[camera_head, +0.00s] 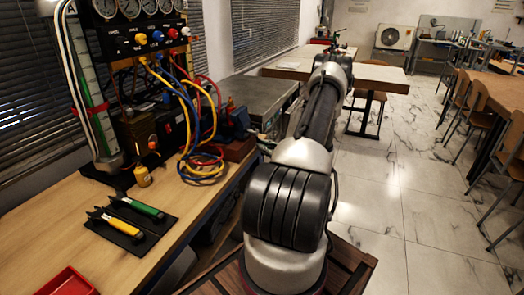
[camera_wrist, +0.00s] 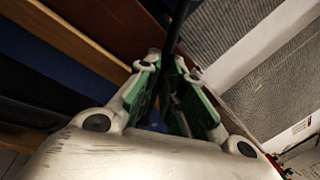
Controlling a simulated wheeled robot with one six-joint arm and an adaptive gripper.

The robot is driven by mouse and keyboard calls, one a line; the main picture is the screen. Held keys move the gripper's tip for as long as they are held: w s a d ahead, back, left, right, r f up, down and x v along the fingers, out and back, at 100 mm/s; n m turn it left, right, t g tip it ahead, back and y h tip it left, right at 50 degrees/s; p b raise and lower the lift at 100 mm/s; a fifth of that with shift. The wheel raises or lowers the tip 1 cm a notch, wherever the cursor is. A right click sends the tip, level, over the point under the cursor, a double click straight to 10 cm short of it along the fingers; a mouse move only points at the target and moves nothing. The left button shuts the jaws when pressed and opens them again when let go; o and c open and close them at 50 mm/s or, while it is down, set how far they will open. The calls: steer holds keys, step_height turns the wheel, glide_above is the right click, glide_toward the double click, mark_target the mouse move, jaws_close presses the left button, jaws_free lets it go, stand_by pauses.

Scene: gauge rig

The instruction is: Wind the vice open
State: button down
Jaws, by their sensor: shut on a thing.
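In the wrist view my gripper (camera_wrist: 176,75) has its green-padded fingers closed around a thin dark bar (camera_wrist: 182,30). The bar looks like the vice's handle, and its far end runs out of the top of the picture. In the head view a dark blue body (camera_head: 237,119), which seems to be the vice, stands at the right edge of the wooden bench, just left of my arm. My gripper is hidden in the head view. The vice's jaws and their gap are too small or covered to tell.
The bench (camera_head: 190,215) carries a gauge panel (camera_head: 135,38), coiled coloured hoses (camera_head: 203,160), a yellow container (camera_head: 143,176), tools on a black mat (camera_head: 112,232) and a red tray (camera_head: 68,283). A brown block (camera_head: 239,149) is near the vice. Open tiled floor (camera_head: 400,200) lies right.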

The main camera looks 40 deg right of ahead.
steer(key=shift+w+d+r+n, duration=0.25)
steer(key=shift+d+n, duration=0.05)
steer(key=shift+n, duration=0.3)
steer(key=shift+w+d+r+n, duration=0.2)
steer(key=shift+d+r+n, duration=0.05)
steer(key=shift+n, duration=0.35)
steer(key=c, duration=1.5)
jaws_free()
steer(key=shift+w, duration=0.1)
steer(key=shift+c, duration=0.2)
steer(key=v, duration=1.2)
steer(key=shift+f, duration=0.15)
steer(key=shift+d, duration=0.1)
